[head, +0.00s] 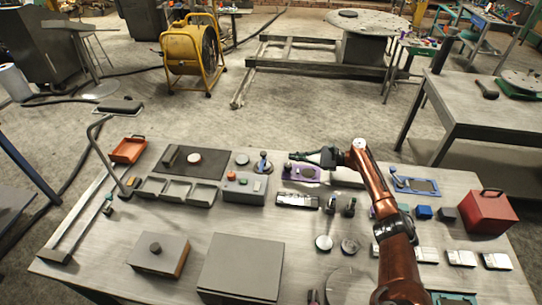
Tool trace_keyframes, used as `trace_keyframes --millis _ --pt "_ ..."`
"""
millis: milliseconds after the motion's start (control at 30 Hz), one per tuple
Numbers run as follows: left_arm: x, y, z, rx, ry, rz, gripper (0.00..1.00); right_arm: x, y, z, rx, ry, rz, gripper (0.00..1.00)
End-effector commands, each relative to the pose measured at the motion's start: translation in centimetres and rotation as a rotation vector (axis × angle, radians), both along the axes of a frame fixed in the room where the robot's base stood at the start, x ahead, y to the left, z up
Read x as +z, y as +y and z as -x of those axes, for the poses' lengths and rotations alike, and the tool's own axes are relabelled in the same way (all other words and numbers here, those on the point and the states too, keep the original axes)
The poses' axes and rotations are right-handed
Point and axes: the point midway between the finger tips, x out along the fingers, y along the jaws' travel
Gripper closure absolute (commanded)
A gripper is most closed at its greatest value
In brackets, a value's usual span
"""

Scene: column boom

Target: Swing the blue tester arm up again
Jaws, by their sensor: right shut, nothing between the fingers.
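My right gripper (295,156) is shut and empty, with its fingers pointing left above the back middle of the table. Its arm comes in from the lower right. A blue flat device (418,185) with a grey panel lies at the back right, right of my arm; a small blue part (399,180) shows at its left end. It looks low, but its exact tilt is too small to tell. A small blue upright piece (263,158) stands on a round grey disc left of my gripper. I cannot tell for certain which is the tester arm. My left gripper is out of view.
A purple device (301,173) lies just below my right gripper. The grey table (225,222) holds a control box (243,189), open trays (177,191), a red box (487,212) and a red-orange bin (128,150). A bent metal frame (92,215) edges the left side.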

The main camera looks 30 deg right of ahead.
Motion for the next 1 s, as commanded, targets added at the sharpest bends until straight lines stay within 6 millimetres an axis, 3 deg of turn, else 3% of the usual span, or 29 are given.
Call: trace_keyframes --millis 367,800,1000 --pt "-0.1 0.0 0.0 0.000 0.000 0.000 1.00 -0.1 0.3 -0.4 -0.001 -0.001 0.001 1.00" --pt "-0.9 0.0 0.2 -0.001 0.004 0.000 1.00 -1.6 5.4 -5.2 -0.001 0.001 0.001 1.00" --pt "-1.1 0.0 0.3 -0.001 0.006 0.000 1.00 -1.9 6.7 -6.5 -0.002 0.000 0.002 1.00"
